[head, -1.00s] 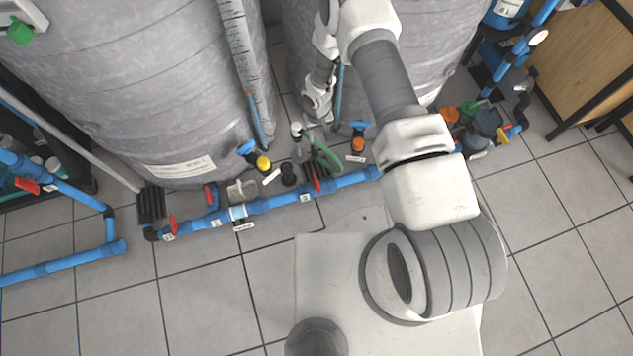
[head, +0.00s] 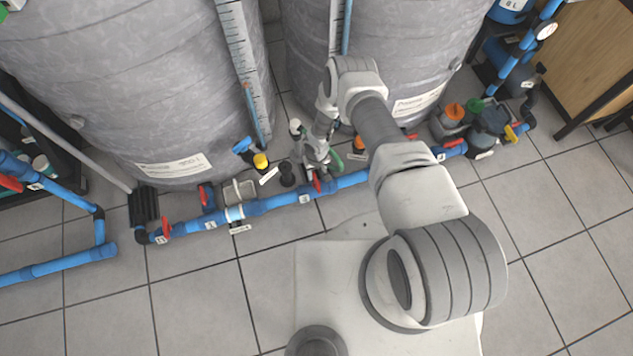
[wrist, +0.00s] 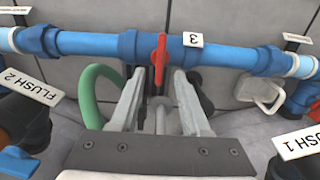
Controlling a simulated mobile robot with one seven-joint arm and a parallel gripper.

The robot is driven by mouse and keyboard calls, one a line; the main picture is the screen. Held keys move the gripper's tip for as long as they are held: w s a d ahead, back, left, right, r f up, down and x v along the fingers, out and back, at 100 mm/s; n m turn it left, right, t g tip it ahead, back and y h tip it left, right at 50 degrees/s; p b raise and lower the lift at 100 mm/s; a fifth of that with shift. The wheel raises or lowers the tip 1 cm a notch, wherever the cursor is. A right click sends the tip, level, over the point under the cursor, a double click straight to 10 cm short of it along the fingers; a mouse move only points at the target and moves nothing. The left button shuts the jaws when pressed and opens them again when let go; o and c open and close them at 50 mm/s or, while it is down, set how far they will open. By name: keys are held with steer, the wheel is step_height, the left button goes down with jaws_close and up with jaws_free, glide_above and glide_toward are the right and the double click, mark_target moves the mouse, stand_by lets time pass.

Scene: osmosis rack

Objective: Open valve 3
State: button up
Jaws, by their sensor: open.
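Valve 3 is a red lever handle (wrist: 160,57) on a blue pipe, beside a white label "3" (wrist: 193,40). In the wrist view the lever lies across the pipe. My gripper (wrist: 158,80) is open, one finger to each side of the lever's lower end as seen there. I cannot tell whether a finger touches it. In the head view my gripper (head: 317,166) is low over the pipe, and part of the red lever (head: 316,182) shows just beyond it. The fingers hide the fittings below.
The blue pipe (head: 270,204) runs across the floor in front of large grey tanks (head: 120,90). A green hose (wrist: 90,95) curves close left of my gripper in the wrist view. Labels "FLUSH 2" (wrist: 38,88) and "FLUSH 1" (wrist: 302,141) flank it. Tiled floor in front is clear.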

mark_target(317, 181)
step_height(317, 181, down, 5)
steer(key=shift+f+b, duration=0.15)
steer(key=shift+b, duration=0.8)
jaws_close()
